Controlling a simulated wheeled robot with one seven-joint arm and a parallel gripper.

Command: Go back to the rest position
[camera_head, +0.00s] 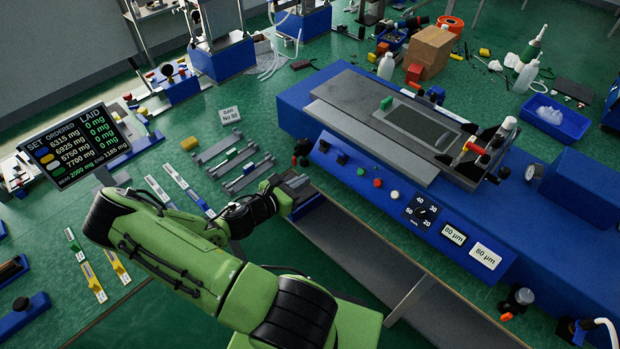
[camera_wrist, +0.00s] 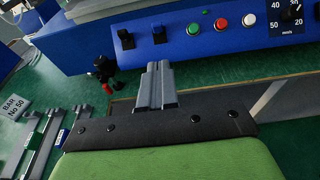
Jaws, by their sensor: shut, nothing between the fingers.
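My gripper (camera_head: 296,184) is at the end of my green arm, in the middle of the head view. It hangs near the front left corner of the blue press machine (camera_head: 335,168), over the near edge of the green bench. In the wrist view my gripper (camera_wrist: 157,84) points toward the machine's front panel (camera_wrist: 200,45). Its two grey fingers are together with nothing between them. The fingers look apart from the panel.
Grey bars on holders (camera_head: 243,163) lie left of my gripper, by a "BAR No 50" card (camera_head: 230,114). A display screen (camera_head: 75,145) stands at left. Knobs and buttons (camera_head: 378,183) stick out of the panel.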

